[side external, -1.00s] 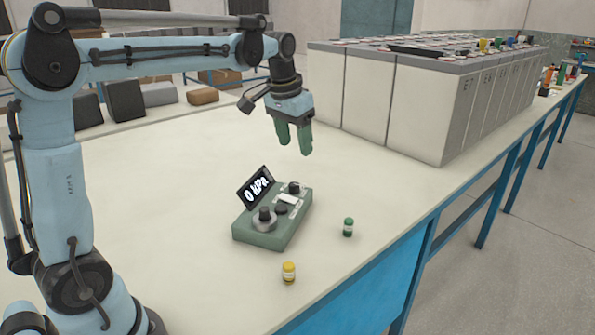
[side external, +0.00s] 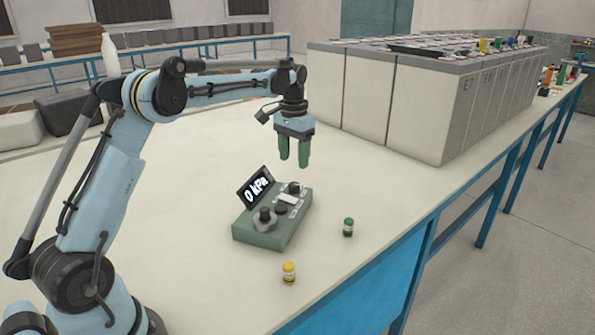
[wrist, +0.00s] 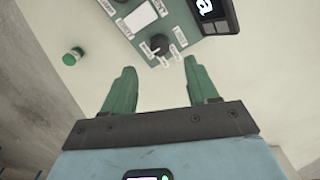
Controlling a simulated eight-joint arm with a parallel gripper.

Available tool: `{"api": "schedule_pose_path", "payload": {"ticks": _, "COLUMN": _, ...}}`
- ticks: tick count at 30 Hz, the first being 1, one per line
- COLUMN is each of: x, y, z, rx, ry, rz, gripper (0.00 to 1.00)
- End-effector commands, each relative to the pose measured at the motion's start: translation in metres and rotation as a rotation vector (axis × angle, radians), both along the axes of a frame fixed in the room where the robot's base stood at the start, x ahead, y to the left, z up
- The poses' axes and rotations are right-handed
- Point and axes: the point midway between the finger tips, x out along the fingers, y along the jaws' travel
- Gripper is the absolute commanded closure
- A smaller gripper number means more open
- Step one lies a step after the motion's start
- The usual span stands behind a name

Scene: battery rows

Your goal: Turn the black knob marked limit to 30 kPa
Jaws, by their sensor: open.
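A green control box (side external: 270,238) stands on the table, with a tilted black display (side external: 256,187) reading 0 kPa. Black knobs sit on its top: a near one on a grey dial (side external: 265,215), a low one in the middle (side external: 281,209), and a far one (side external: 294,188). The knob nearest my fingers in the wrist view (wrist: 160,43) has small white labels around it, too blurred to read. I cannot tell which knob is marked limit. My gripper (side external: 294,164) is open and empty, its green fingers pointing down above the box's far end, apart from the far knob.
A green-capped bottle (side external: 348,227) stands right of the box, and a yellow one (side external: 289,273) nearer the front edge. A row of large pale battery cells (side external: 420,105) fills the back right. The table left of the box is clear.

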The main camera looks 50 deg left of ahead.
Motion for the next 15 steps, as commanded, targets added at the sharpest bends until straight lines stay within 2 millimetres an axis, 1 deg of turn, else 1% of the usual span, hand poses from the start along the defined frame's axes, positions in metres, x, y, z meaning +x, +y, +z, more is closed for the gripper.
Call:
{"api": "schedule_pose_path", "payload": {"ticks": 3, "x": 0.0, "y": 0.0, "z": -0.022, "rx": 0.0, "ry": 0.0, "rz": 0.0, "gripper": 0.41}}
{"api": "schedule_pose_path", "payload": {"ticks": 9, "x": 0.0, "y": 0.0, "z": -0.055, "rx": 0.0, "ry": -0.001, "rz": 0.0, "gripper": 0.41}}
{"api": "schedule_pose_path", "payload": {"ticks": 12, "x": 0.0, "y": 0.0, "z": -0.067, "rx": 0.0, "ry": -0.001, "rz": 0.0, "gripper": 0.41}}
{"api": "schedule_pose_path", "payload": {"ticks": 15, "x": 0.0, "y": 0.0, "z": -0.075, "rx": 0.0, "ry": -0.001, "rz": 0.0, "gripper": 0.41}}
